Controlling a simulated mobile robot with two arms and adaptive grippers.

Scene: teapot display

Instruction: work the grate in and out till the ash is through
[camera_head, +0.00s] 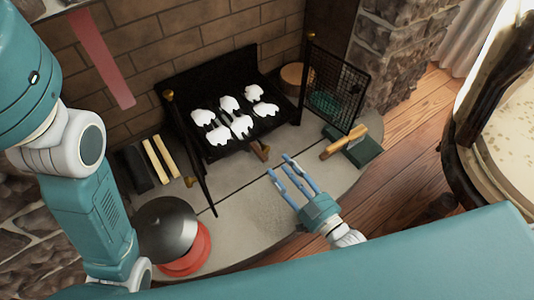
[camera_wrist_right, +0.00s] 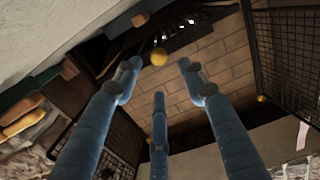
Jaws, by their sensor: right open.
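The black grate (camera_head: 202,137) sits in the brick fireplace with several white clumps (camera_head: 241,126) on it. A short brown handle (camera_head: 262,152) sticks out at its front edge. My right gripper (camera_head: 282,171) is open and empty over the hearth, just in front of and apart from that handle. In the right wrist view my three blue fingers (camera_wrist_right: 156,85) are spread. A round brass knob (camera_wrist_right: 159,57) shows between them; I cannot tell which part it belongs to. Ash under the grate is hidden. My left arm comes in at left, its gripper out of view.
Mesh screen panels stand on both sides, the right one (camera_head: 337,88) wide open. A green box (camera_head: 352,147) with a wooden-handled tool lies right. A dark round pot (camera_head: 166,229) on a red base stands front left. The stone hearth (camera_head: 250,205) between is clear.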

